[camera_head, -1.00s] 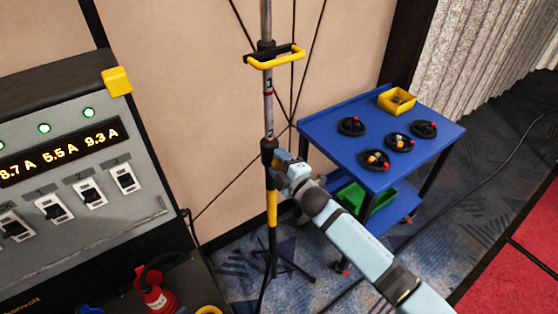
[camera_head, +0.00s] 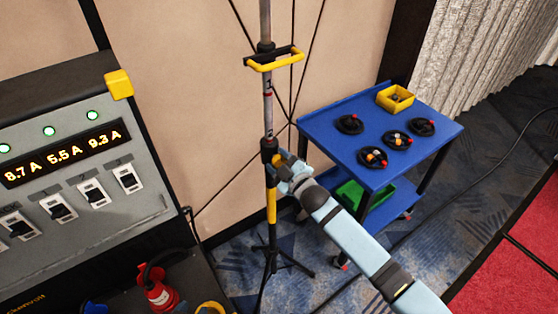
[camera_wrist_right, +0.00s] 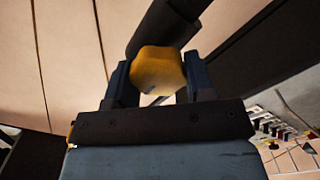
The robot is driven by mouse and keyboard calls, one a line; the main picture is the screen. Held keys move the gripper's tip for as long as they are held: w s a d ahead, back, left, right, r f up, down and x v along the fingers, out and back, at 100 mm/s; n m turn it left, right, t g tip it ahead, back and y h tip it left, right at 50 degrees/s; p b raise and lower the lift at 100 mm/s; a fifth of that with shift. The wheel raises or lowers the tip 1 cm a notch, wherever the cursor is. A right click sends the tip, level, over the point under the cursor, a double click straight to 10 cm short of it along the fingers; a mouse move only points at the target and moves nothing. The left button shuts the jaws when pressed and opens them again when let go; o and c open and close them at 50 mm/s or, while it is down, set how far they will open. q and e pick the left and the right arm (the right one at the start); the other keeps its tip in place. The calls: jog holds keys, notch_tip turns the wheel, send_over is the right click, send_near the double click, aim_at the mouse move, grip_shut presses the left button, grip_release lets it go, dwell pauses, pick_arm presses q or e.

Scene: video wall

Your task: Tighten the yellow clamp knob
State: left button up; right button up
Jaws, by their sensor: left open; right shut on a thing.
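The yellow clamp knob (camera_wrist_right: 158,72) sits between the two fingers of my right gripper (camera_wrist_right: 160,78) in the right wrist view. The fingers are shut on it from both sides. In the head view my right gripper (camera_head: 283,166) is at the black collar (camera_head: 269,150) of the upright stand pole (camera_head: 268,105); the knob is mostly hidden there by the gripper. A dark tube lies behind the knob in the wrist view. My left gripper is in neither view.
A yellow-handled bracket (camera_head: 275,62) is on the pole above. A blue cart (camera_head: 330,120) with black cable coils and a yellow bin (camera_head: 395,98) stands right of the pole. Tripod legs spread below.

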jog(key=o, duration=0.9)
jog(key=b+v, duration=0.1)
jog(key=v, duration=1.2)
jog(key=shift+s+d+b, duration=0.25)
jog(key=shift+s+b, duration=0.05)
